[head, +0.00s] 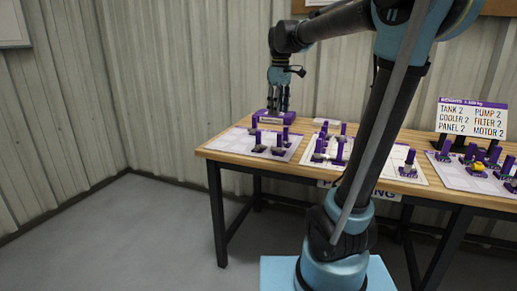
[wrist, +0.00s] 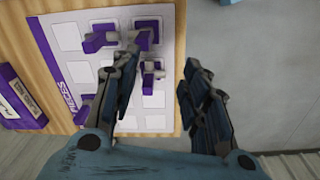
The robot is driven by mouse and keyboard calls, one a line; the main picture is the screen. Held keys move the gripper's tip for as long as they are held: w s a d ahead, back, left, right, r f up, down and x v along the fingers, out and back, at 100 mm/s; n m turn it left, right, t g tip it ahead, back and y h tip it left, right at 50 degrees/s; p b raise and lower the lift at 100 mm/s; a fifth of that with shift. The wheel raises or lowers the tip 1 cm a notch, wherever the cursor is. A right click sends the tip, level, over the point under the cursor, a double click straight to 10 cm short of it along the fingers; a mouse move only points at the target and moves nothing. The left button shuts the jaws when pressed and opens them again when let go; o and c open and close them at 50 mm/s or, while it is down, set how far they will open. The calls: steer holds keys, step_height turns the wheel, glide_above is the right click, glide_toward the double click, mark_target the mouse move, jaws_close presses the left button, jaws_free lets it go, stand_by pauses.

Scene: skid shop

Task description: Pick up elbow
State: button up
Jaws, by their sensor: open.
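Several purple-and-grey fittings stand on a white mat with a purple border (head: 230,143) at the table's left end. I cannot tell for sure which one is the elbow. In the wrist view, an L-shaped purple-and-grey fitting (wrist: 99,42) lies at the upper left of the mat (wrist: 70,70). Another fitting (wrist: 150,70) shows just right of my left finger, and a purple one (wrist: 84,107) sits lower left, partly hidden. My gripper (head: 279,105) is open and empty, pointing down at the table's left end. Its fingers (wrist: 162,62) straddle the mat's right edge in the wrist view.
A purple box (head: 270,118) stands at the back left of the wooden table (head: 222,155). More mats with fittings lie in the middle and at the right (head: 462,177). A sign (head: 472,118) stands at the back right. Open floor (head: 130,230) lies left of the table.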

steer(key=w+a+r+n, duration=0.3)
steer(key=w+a, duration=0.4)
glide_toward(259, 131)
steer(key=shift+g, duration=0.3)
steer(key=f, duration=0.2)
steer(key=w+f, duration=0.1)
steer(key=f, duration=0.1)
steer(key=w+f, duration=0.1)
steer(key=f, duration=0.1)
steer(key=shift+a+f, duration=0.1)
steer(key=shift+a, duration=0.05)
steer(key=shift+s+f, duration=0.2)
steer(key=shift+f, duration=1.25)
steer(key=shift+s+f, duration=0.25)
steer(key=shift+f, duration=1.2)
jaws_close()
